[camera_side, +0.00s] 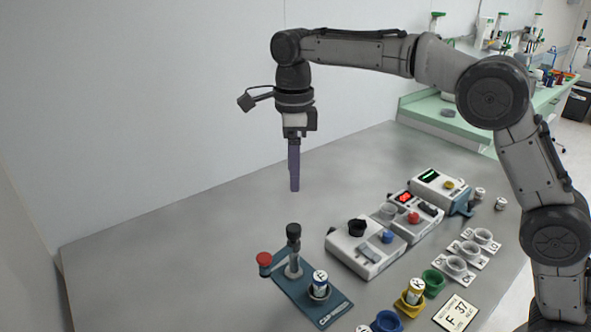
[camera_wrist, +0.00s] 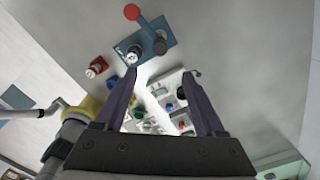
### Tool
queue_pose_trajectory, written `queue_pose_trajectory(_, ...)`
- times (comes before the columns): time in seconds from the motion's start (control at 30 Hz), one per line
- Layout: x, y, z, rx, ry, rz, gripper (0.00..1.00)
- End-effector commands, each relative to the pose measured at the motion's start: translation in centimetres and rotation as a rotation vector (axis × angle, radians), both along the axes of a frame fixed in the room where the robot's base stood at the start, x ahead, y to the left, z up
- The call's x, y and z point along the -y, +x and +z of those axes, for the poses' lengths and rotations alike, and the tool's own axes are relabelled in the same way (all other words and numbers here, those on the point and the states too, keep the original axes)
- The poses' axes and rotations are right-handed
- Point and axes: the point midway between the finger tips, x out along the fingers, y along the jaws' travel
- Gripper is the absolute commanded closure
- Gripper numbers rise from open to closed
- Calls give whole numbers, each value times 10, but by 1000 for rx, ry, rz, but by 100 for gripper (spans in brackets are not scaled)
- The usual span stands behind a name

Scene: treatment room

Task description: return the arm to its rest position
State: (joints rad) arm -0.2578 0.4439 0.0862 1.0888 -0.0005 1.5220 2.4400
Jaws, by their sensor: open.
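My gripper (camera_side: 294,188) hangs pointing down in the air above the grey table (camera_side: 190,225), well above the blue-based capping stand (camera_side: 330,308). In the side view its two dark purple fingers overlap. In the wrist view my gripper (camera_wrist: 160,74) shows both fingers spread apart with nothing held between them. My arm reaches in from the right, with the elbow raised and the wrist turned down. No marked rest position shows in either view.
The capping stand has a red knob (camera_side: 264,259) and holds a vial marked F (camera_side: 320,278). A yellow holder (camera_side: 408,307) carries another vial. White devices (camera_side: 365,248) and small cups (camera_side: 457,265) stand right. The table's left is clear; a wall stands behind.

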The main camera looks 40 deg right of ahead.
Motion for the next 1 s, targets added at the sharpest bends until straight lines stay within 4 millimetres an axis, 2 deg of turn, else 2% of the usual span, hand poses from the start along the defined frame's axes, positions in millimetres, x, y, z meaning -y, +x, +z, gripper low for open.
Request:
queue_pose_trajectory(0.07,5,0,6,12,4,-9,28)
queue_pose_trajectory(0.17,14,-6,33,65,16,-26,28)
queue_pose_trajectory(0.23,26,-20,55,99,24,-43,28)
queue_pose_trajectory(0.3,40,-42,75,129,29,-63,28)
queue_pose_trajectory(0.4,59,-77,94,175,32,-35,28)
queue_pose_trajectory(0.5,75,-112,105,223,23,62,28)
queue_pose_trajectory(0.6,89,-148,107,273,1,204,28)
queue_pose_trajectory(0.73,104,-195,98,332,-50,439,28)
queue_pose_trajectory(0.9,116,-246,70,382,-145,788,28)
queue_pose_trajectory(1.0,120,-270,50,395,-208,996,28)
